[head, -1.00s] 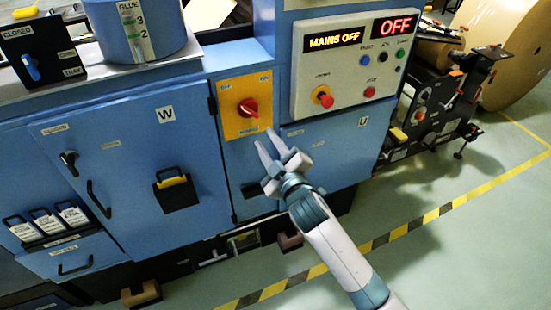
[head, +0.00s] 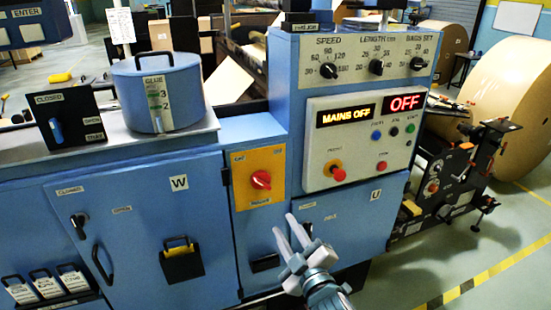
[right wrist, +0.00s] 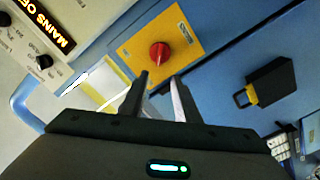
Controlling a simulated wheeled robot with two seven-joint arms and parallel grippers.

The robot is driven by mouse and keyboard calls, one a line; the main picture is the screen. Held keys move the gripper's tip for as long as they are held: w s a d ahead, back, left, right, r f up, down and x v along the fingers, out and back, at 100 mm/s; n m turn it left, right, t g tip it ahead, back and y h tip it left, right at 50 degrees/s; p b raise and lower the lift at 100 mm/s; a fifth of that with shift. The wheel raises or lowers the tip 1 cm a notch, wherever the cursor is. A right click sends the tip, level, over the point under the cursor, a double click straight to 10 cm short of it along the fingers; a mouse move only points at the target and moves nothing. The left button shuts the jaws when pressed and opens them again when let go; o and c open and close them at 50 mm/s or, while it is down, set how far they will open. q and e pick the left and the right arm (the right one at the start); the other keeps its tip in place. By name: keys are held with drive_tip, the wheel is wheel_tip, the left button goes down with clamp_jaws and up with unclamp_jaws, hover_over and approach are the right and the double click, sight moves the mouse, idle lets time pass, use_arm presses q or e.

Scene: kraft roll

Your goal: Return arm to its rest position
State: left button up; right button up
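My right gripper (head: 291,232) is in front of the blue machine, low in the head view, below the red rotary switch (head: 261,180) on its yellow plate (head: 240,190). Its two fingers are apart with nothing between them. In the right wrist view the fingers (right wrist: 162,95) also stand apart and empty, and the red switch (right wrist: 160,54) is beyond the tips, not touched. The displays read MAINS OFF (head: 345,116) and OFF (head: 405,103). My left gripper is not in view.
The blue cabinet with door W (head: 140,220) fills the left. A padlock-like black and yellow box (head: 182,260) hangs on it. A glue pot (head: 158,92) stands on top. A large kraft roll (head: 500,90) is at the right. Floor at lower right is clear.

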drive_tip(key=s+d+f+m+g+h, duration=0.2)
drive_tip(key=d+f+g, duration=0.1)
drive_tip(key=f, duration=1.3)
drive_tip(key=s+d+f+m+g+h, duration=0.1)
drive_tip(key=s+d+f+g, duration=0.2)
drive_tip(key=f, duration=1.4)
drive_tip(key=s+d+f+m+g, duration=0.1)
drive_tip(key=s+d+f, duration=0.15)
drive_tip(key=f, duration=0.45)
drive_tip(key=s+d+f+m+g, duration=0.1)
drive_tip(key=s+d+f, duration=0.1)
drive_tip(key=s+f, duration=0.3)
drive_tip(key=s+d+f+m+g+h, duration=0.1)
drive_tip(key=s+d+f+g, duration=0.15)
drive_tip(key=s+f, duration=0.65)
drive_tip(key=s+d+f+m+g+h, duration=0.1)
drive_tip(key=s+d+f+m+g, duration=0.15)
drive_tip(key=s+f, duration=0.6)
drive_tip(key=s+d+f+g, duration=0.1)
drive_tip(key=s+f, duration=0.1)
drive_tip(key=s, duration=0.6)
drive_tip(key=s+d+f+m+g, duration=0.1)
drive_tip(key=s+d+f, duration=0.1)
drive_tip(key=s, duration=0.7)
drive_tip(key=s+d+f+m+g, duration=0.1)
drive_tip(key=s+f, duration=0.2)
drive_tip(key=s, duration=0.6)
drive_tip(key=shift+s+d+f+h, duration=0.2)
drive_tip(key=shift+d+f+h, duration=0.1)
drive_tip(key=shift+d+f, duration=0.1)
